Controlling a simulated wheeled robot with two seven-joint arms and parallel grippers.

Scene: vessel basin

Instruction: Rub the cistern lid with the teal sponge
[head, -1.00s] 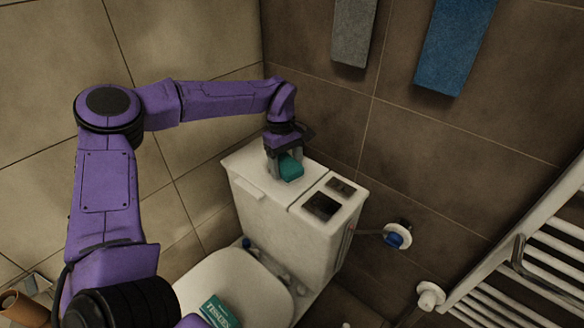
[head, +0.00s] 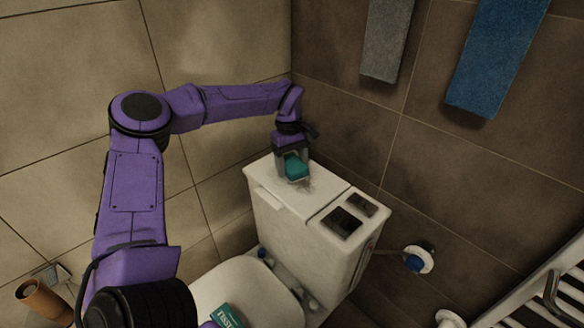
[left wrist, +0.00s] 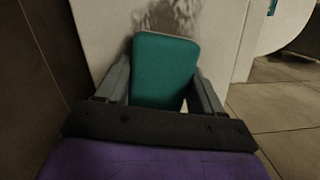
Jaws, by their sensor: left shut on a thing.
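The teal sponge (head: 296,166) is held in my left gripper (head: 292,164), over the left part of the white cistern lid (head: 270,182). My left gripper is shut on the sponge; in the left wrist view both fingers (left wrist: 165,90) flank the sponge (left wrist: 164,68). The sponge is at the lid's surface, but its underside is hidden, so I cannot see the contact. A greyish wet-looking smudge (head: 306,186) shows on the lid beside the sponge, and a dark smudge shows beyond it in the left wrist view (left wrist: 170,18). My right gripper is not in view.
Dark openings (head: 341,222) are at the lid's right part. The toilet seat lid (head: 250,290) below carries a teal tissue box (head: 228,316). A grey towel (head: 386,40) and a blue towel (head: 495,55) hang behind. A white radiator (head: 540,295) stands at right.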

